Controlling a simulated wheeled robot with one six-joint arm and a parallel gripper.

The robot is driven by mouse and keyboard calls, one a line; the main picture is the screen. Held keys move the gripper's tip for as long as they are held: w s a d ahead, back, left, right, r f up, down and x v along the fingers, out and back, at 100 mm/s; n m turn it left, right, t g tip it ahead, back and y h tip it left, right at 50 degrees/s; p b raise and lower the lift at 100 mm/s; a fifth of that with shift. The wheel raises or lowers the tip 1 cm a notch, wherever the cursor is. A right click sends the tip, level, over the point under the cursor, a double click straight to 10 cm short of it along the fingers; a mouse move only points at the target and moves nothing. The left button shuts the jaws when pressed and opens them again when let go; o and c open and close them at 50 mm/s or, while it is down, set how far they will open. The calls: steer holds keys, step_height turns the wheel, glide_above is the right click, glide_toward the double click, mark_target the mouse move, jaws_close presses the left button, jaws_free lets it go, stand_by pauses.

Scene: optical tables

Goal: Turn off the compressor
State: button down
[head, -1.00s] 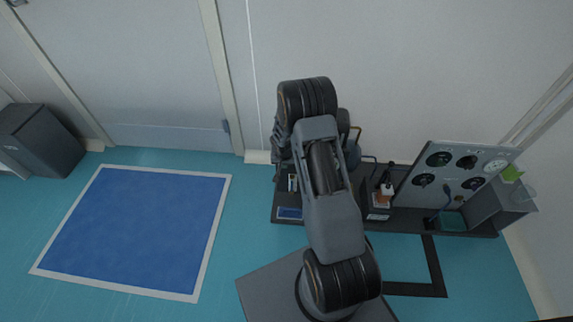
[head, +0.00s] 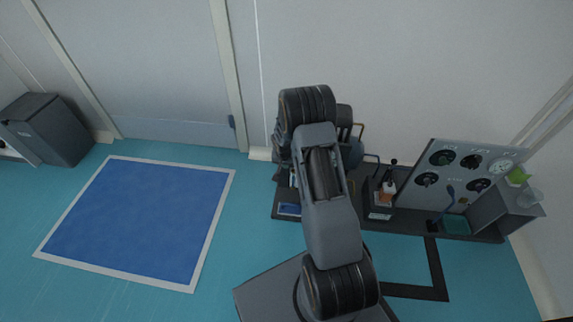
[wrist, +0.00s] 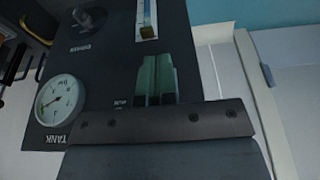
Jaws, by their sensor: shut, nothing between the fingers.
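The compressor (head: 357,152) stands on a dark bench against the wall in the head view, mostly hidden behind my arm. In the wrist view its dark panel (wrist: 112,60) fills much of the picture, upside down. A round white gauge marked TANK (wrist: 61,99) is at the left of the panel. A dark round knob (wrist: 88,20) is at the top. My gripper (wrist: 156,60) is shut and empty, its greenish fingers together in front of the panel. A small label (wrist: 120,103) shows beside the fingers. No power switch can be made out; the fingers and gripper body cover part of the panel.
A grey gauge board (head: 455,170) stands at the right of the bench (head: 405,227). A blue floor mat (head: 140,220) and a dark bin (head: 48,128) are at the left. Open floor lies between mat and bench.

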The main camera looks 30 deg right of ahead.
steer(key=shift+s+f+b, duration=0.2)
steer(key=shift+f+b, duration=0.1)
steer(key=shift+f, duration=0.05)
steer(key=shift+w+d, duration=0.1)
steer(key=shift+d, duration=0.05)
steer(key=shift+w+d+r+p, duration=0.3)
steer(key=shift+w+r, duration=0.05)
steer(key=shift+w, duration=0.15)
